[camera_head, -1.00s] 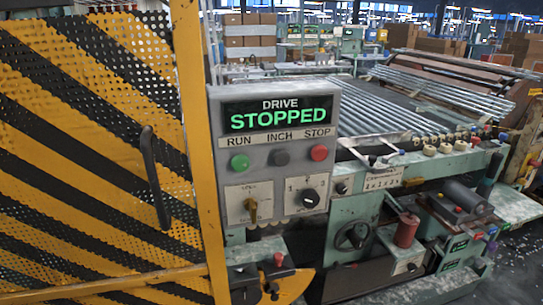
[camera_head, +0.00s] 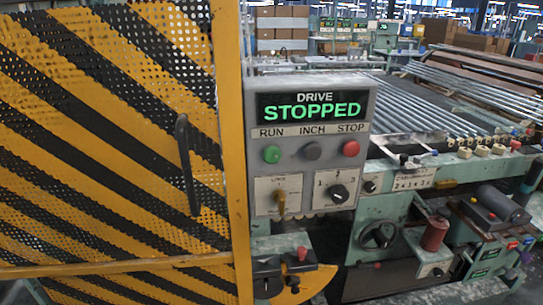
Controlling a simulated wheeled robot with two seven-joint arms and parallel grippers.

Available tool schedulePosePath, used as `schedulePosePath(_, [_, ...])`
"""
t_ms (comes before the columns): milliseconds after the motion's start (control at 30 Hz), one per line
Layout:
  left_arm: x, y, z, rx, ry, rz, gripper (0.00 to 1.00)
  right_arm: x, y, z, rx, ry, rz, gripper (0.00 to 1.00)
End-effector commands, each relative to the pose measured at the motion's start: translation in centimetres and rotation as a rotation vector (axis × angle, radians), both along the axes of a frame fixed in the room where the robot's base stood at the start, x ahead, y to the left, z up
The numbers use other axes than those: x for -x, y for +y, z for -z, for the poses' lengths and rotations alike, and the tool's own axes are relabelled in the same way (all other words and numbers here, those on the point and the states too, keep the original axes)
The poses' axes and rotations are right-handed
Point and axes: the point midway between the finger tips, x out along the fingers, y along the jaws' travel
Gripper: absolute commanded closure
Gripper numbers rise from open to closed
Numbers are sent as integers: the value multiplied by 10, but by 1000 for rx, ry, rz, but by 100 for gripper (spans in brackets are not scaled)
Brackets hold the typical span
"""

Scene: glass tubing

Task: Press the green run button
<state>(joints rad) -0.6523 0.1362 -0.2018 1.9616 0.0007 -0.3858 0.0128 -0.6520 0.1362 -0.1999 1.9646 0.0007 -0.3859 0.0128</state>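The green run button (camera_head: 272,154) sits at the left of the button row on a grey control panel (camera_head: 367,103), under the label RUN. A grey inch button (camera_head: 312,151) is in the middle and a red stop button (camera_head: 350,148) at the right. Below the buttons are a yellow selector lever (camera_head: 281,204) and a black rotary knob (camera_head: 338,193). Neither of my grippers is in view.
A yellow-and-black striped mesh gate (camera_head: 100,130) with a black handle (camera_head: 187,165) fills the left side, close beside the panel. A green machine with glass tubes (camera_head: 430,110) stands behind and right. A red cylinder (camera_head: 434,234) stands lower right.

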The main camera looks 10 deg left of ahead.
Motion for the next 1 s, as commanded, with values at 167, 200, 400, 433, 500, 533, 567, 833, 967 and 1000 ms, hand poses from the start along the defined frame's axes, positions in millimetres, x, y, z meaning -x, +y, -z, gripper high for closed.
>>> schedulePosePath(167, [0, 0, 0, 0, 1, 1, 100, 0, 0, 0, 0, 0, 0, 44])
schedulePosePath(200, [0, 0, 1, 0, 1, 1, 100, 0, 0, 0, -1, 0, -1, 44])
schedulePosePath(400, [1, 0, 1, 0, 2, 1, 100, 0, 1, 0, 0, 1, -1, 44])
schedulePosePath(433, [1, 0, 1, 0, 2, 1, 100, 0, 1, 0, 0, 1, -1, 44])
schedulePosePath(500, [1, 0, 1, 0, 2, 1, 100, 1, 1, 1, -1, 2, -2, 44])
schedulePosePath(533, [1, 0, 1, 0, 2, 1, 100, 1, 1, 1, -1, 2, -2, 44])
schedulePosePath(567, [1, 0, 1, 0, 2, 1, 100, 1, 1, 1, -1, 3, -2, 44])
schedulePosePath(833, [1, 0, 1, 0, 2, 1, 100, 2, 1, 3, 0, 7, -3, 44])
schedulePosePath(967, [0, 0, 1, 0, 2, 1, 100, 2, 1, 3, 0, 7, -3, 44])
schedulePosePath(1000, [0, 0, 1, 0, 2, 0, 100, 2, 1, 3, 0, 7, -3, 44])
